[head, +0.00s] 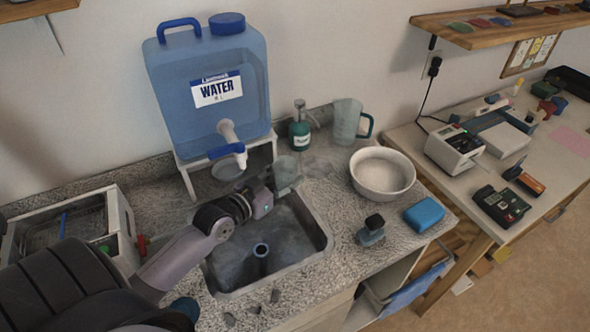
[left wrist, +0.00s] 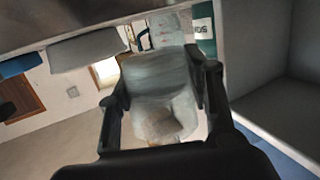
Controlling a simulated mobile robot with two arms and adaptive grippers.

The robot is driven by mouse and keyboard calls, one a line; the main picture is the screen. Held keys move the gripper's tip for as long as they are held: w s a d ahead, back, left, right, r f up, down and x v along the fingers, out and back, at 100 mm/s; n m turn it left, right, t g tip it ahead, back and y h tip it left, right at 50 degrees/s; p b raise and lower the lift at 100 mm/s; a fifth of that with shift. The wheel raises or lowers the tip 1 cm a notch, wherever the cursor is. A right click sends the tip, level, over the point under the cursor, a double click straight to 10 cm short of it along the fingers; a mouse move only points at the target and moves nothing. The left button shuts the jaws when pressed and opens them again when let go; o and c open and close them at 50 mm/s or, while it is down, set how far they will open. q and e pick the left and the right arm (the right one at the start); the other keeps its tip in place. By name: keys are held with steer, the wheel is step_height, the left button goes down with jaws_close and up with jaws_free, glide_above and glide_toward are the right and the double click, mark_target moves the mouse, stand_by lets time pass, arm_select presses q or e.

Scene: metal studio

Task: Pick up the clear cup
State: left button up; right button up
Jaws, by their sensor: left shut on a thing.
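The clear cup (head: 287,170) is a pale, see-through cup behind the sink, just right of the water jug's tap in the head view. My left gripper (head: 276,188) reaches across the sink and is shut on it. In the left wrist view the cup (left wrist: 158,78) fills the space between the two dark fingers (left wrist: 163,95), one on each side. The cup's lower part is partly hidden by the gripper in the head view. I cannot tell whether it touches the counter. My right gripper is not in view.
The blue water jug (head: 207,88) stands on a white stand at the back. A green bottle (head: 299,132), a clear pitcher (head: 345,122) and a white bowl (head: 382,175) stand right of the cup. The sink (head: 290,240) opens below my left arm. A blue sponge (head: 424,214) lies front right.

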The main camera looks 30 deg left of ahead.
mark_target(278, 183)
arm_select(q)
steer(key=shift+f+b+v, duration=0.2)
steer(key=shift+b+v, duration=0.05)
steer(key=shift+v, duration=0.95)
steer(key=shift+f+b+v, duration=0.2)
steer(key=shift+v, duration=1)
steer(key=shift+s, duration=0.1)
